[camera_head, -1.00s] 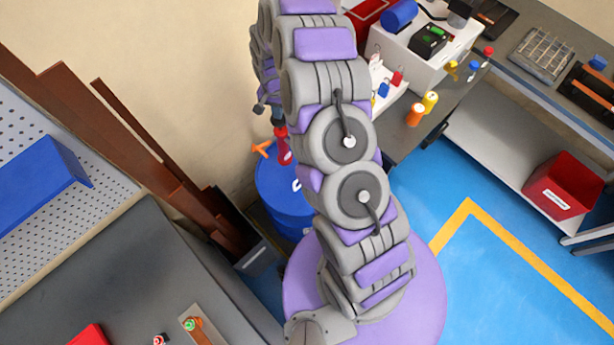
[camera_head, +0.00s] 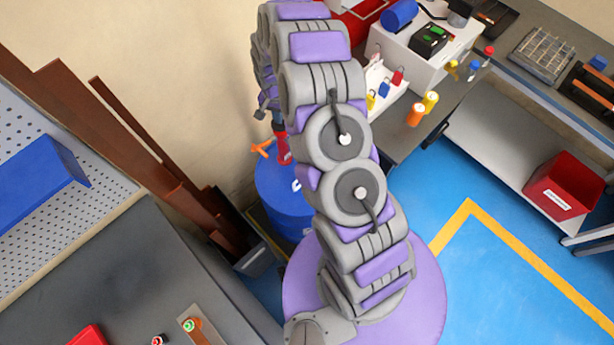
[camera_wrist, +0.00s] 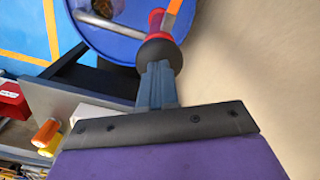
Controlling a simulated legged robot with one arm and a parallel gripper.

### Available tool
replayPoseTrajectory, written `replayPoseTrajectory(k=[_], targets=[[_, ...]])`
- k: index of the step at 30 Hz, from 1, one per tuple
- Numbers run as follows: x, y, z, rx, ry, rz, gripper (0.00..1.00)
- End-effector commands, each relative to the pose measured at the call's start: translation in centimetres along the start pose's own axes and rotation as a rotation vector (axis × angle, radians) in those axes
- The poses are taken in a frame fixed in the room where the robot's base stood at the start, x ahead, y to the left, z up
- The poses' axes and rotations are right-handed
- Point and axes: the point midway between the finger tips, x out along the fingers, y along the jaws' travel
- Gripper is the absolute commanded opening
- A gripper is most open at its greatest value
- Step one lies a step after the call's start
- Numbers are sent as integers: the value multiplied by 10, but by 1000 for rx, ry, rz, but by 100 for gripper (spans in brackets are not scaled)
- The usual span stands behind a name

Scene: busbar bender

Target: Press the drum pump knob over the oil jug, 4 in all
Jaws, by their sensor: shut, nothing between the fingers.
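The blue drum (camera_head: 278,190) stands on the floor behind my arm in the head view, partly hidden by it. It also shows at the top of the wrist view (camera_wrist: 100,40). A red pump (camera_head: 284,152) with an orange spout (camera_head: 262,148) rises from the drum. In the wrist view the pump's dark round knob (camera_wrist: 160,50) is right at the tips of my gripper (camera_wrist: 157,70). My gripper is shut and empty. The fingertips overlap the knob in the picture; I cannot tell whether they press it. I cannot clearly make out the oil jug.
Brown bars (camera_head: 125,150) lean by the wall left of the drum. A grey bench (camera_head: 130,270) is at the lower left. A workbench with small coloured items (camera_head: 415,115) and a red bin (camera_head: 563,185) is at the right. Blue floor (camera_head: 480,270) is open there.

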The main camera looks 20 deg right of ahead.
Motion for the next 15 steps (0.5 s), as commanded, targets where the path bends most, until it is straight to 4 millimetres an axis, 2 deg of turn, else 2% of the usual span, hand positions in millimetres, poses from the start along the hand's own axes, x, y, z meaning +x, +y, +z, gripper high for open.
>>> replayPoseTrajectory(k=[15], targets=[[5,1,1,0,-2,2,0]])
